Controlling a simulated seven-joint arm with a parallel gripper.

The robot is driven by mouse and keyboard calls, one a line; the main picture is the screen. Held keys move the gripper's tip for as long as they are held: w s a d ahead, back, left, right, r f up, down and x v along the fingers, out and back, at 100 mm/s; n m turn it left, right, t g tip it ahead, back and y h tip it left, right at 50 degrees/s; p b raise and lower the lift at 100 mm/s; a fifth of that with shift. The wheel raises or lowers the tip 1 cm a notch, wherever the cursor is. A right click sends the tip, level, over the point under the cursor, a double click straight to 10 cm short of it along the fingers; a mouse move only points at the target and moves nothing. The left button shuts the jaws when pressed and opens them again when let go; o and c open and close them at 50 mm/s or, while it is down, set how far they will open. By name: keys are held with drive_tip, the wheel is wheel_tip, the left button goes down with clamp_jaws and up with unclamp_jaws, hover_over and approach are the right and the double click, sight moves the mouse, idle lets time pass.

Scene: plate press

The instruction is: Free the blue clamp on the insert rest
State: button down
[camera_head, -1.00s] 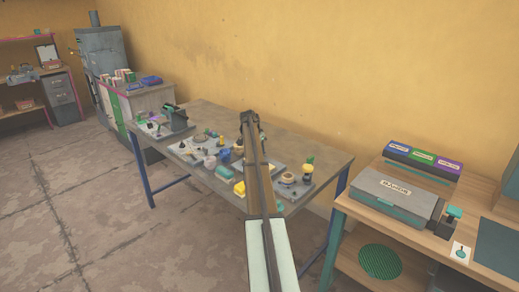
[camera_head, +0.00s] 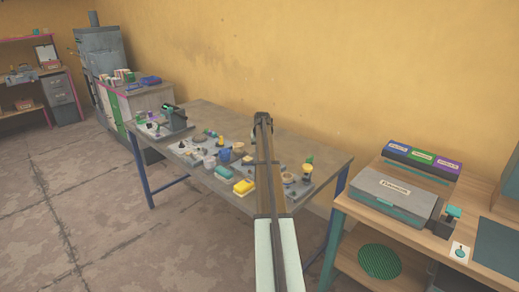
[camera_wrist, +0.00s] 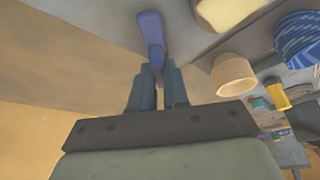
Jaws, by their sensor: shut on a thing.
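My gripper (camera_wrist: 158,75) shows in the wrist view with its two dark fingers close together. It is shut on a blue, lever-like piece (camera_wrist: 151,33), which looks like the blue clamp and sticks out beyond the fingertips. A grey surface (camera_wrist: 190,18) shows behind the clamp. I cannot tell whether the clamp still touches it. In the head view my gripper (camera_head: 263,118) is over the back part of the grey worktable (camera_head: 215,115), and my arm hides what lies below. I cannot make out the insert rest for certain.
In the wrist view, a beige cup (camera_wrist: 233,75), a blue striped container (camera_wrist: 298,40) and a yellow cylinder (camera_wrist: 277,97) stand to the right. In the head view, a yellow block (camera_head: 243,187) and several small items crowd the table. A wooden bench (camera_head: 395,222) stands at the right.

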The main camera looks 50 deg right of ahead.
drive_tip(key=n+y, duration=0.1)
drive_tip(key=n, duration=0.3)
drive_tip(key=shift+s+d+f+t+y, duration=0.1)
drive_tip(key=shift+f+t+y, duration=0.05)
drive_tip(key=shift+t+y, duration=0.2)
drive_tip(key=shift+n+y, duration=0.65)
drive_tip(key=shift+n, duration=1.25)
drive_tip(key=c, duration=1.1)
unclamp_jaws()
drive_tip(key=shift+d, duration=0.1)
drive_tip(key=v, duration=1.4)
drive_tip(key=shift+s+f, duration=0.1)
